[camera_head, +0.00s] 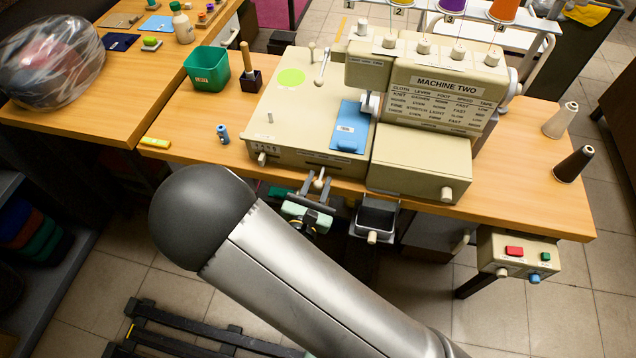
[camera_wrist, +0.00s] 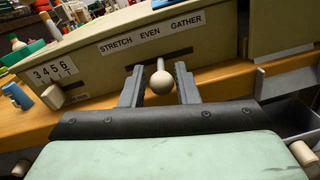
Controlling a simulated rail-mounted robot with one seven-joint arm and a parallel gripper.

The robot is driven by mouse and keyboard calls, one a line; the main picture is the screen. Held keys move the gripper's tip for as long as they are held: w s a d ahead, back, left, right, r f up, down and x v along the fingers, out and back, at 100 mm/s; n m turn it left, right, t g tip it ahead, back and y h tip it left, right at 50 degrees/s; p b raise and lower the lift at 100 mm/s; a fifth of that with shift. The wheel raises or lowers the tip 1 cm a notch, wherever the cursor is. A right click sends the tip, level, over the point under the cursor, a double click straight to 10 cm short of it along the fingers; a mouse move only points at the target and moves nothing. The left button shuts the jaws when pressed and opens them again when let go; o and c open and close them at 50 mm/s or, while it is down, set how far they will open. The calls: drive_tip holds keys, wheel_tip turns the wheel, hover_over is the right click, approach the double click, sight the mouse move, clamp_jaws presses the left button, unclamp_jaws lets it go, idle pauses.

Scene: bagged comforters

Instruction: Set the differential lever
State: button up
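The differential lever (camera_wrist: 161,82) has a pale ball knob on a short stem. It comes out of a dark slot in the machine front, below a label (camera_wrist: 150,34) reading STRETCH EVEN GATHER. In the wrist view it stands below the EVEN part of the label. My gripper (camera_wrist: 160,85) is open, with one dark finger on each side of the knob and visible gaps to both. In the head view my gripper (camera_head: 316,188) is at the front of the beige machine (camera_head: 300,120), around the pale knob (camera_head: 318,184).
A dark bin (camera_head: 377,217) hangs at the table edge right of my gripper. A control box (camera_head: 515,255) with red and green buttons is farther right.

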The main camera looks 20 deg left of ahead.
drive_tip(key=s+d+b, duration=0.2)
drive_tip(key=s, duration=1.5)
drive_tip(key=shift+s+d, duration=0.15)
drive_tip(key=shift+d, duration=0.15)
drive_tip(key=w+d+r+m+g+h+p, duration=0.1)
drive_tip(key=w+d+r+m+g+h, duration=0.2)
drive_tip(key=d+m+g+h, duration=0.25)
drive_tip(key=w+d+r+m+g+h, duration=0.2)
drive_tip(key=w+d+r+m+h, duration=0.15)
drive_tip(key=d+m, duration=0.35)
drive_tip(key=w+d+r+m+g+h+p, duration=0.1)
drive_tip(key=w+d+r+m+g+h, duration=0.3)
drive_tip(key=d, duration=0.4)
drive_tip(key=s+d+r+m+g+y+p, duration=0.1)
drive_tip(key=d+r+m+g+y, duration=0.2)
drive_tip(key=m, duration=0.6)
drive_tip(key=s+d+r+m+g+y+p, duration=0.1)
drive_tip(key=d+r+m+g+y, duration=0.2)
drive_tip(key=d+m+y, duration=0.4)
drive_tip(key=shift+s+d+r+m+y+p, duration=0.35)
drive_tip(key=shift+r+m, duration=0.25)
drive_tip(key=shift+m, duration=0.65)
